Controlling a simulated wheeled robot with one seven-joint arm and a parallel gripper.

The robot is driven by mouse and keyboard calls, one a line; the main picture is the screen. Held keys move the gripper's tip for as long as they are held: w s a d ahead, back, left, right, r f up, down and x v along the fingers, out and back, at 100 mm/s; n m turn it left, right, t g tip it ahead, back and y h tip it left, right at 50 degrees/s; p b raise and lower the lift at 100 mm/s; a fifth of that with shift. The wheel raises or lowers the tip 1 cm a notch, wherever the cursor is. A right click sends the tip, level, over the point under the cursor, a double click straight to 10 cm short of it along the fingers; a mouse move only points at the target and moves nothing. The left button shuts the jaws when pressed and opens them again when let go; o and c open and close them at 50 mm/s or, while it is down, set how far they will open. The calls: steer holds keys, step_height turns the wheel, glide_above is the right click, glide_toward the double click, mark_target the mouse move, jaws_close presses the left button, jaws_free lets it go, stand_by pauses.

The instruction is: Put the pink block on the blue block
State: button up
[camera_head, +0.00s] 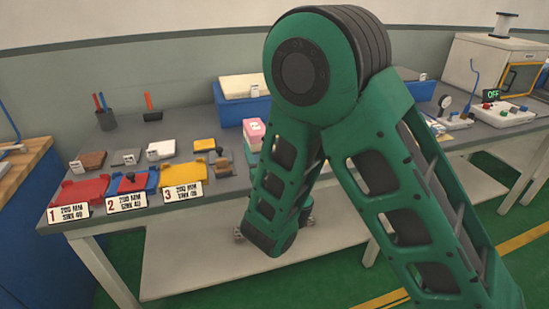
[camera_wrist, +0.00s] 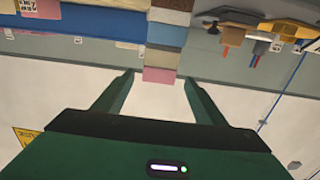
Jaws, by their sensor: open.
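The pink block (camera_wrist: 159,75) shows between my finger lines in the wrist view, which is upside down. In the head view a small stack with a pink top (camera_head: 254,127) stands on the bench, partly behind my arm. My gripper (camera_wrist: 158,80) is open with nothing held; its fingers point toward the pink block, and I cannot tell the gap in depth. The head view hides my gripper behind my arm.
Red, blue and yellow trays (camera_head: 185,174) line the bench's front left, with small slabs behind them. A blue bin (camera_head: 232,112) stands at the back, beyond the stack. Instruments (camera_head: 500,113) sit at right.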

steer(key=shift+v, duration=2.35)
